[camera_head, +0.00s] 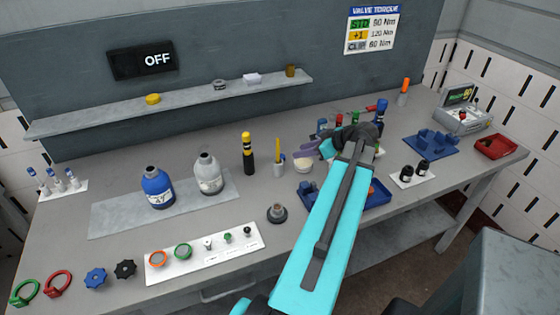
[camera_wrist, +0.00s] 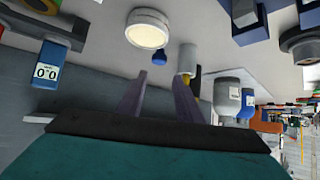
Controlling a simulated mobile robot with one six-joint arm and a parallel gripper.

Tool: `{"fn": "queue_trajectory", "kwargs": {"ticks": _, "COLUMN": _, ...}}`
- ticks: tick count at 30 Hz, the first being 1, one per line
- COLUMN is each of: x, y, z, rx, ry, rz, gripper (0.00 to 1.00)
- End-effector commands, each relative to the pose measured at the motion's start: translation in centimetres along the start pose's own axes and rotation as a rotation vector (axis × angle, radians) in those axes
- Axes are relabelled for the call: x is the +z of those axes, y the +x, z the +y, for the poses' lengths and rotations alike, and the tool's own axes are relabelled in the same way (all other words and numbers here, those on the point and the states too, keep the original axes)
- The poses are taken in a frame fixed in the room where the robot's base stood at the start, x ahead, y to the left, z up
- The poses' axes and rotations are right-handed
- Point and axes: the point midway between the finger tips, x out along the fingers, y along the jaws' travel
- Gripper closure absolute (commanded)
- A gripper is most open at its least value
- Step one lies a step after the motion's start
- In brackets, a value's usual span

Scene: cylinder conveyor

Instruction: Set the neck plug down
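My gripper (camera_head: 315,150) is at the far end of my cyan arm, above the back middle of the bench. In the wrist view its two purple fingers (camera_wrist: 158,88) stand apart, with no object clearly held between them. A small blue rounded piece (camera_wrist: 160,54) shows just beyond the fingertips; I cannot tell what it is. I cannot tell for sure which piece is the neck plug. The blue bottle (camera_head: 157,188) and the grey bottle (camera_head: 208,175) stand upright on a grey mat (camera_head: 115,215). A dark flanged piece (camera_head: 277,213) lies on the bench in front of them.
A white round container (camera_head: 303,163) and a small holder with a yellow tool (camera_head: 280,163) are beside my gripper. A blue tray (camera_head: 376,196) is partly hidden by my arm. A white strip (camera_head: 205,252) holds several small parts.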

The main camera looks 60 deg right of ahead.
Motion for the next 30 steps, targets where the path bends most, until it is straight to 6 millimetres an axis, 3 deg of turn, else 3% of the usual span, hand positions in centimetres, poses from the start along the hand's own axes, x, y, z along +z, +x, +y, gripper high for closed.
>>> {"fn": "queue_trajectory", "kwargs": {"ticks": 15, "x": 0.1, "y": 6.7, "z": 0.2, "rx": 0.001, "ry": 0.003, "rz": 0.000, "gripper": 0.68}}
{"fn": "queue_trajectory", "kwargs": {"ticks": 30, "x": 0.2, "y": 7.5, "z": 0.2, "rx": 0.003, "ry": 0.003, "rz": 0.000, "gripper": 0.68}}
